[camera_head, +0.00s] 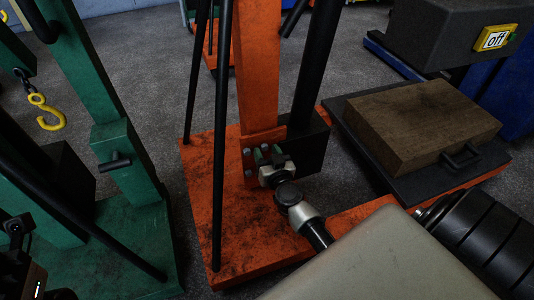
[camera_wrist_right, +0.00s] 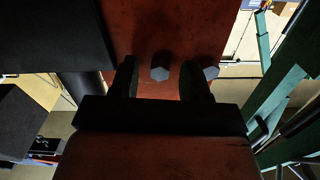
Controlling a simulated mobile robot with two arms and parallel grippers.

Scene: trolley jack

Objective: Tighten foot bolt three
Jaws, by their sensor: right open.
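The orange upright (camera_head: 258,75) stands on an orange base plate (camera_head: 245,225), with small grey bolt heads (camera_head: 247,152) low on its face. My right gripper (camera_head: 267,156) is open at these bolts. In the right wrist view, its two dark fingers stand either side of one hexagonal bolt head (camera_wrist_right: 160,73), apart from it as far as I can tell. A second bolt head (camera_wrist_right: 211,72) sits just right of the right finger. I cannot tell which bolt is number three. A dark part at the lower left, likely my left gripper (camera_head: 20,255), is partly cut off; its jaws are unclear.
A black block (camera_head: 305,148) and black cylinder stand right of the upright, close to my right gripper. A thin black rod (camera_head: 221,130) slants in front at left. A green frame (camera_head: 125,160) with a yellow hook (camera_head: 45,113) is at left. A wooden block (camera_head: 420,120) lies at right.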

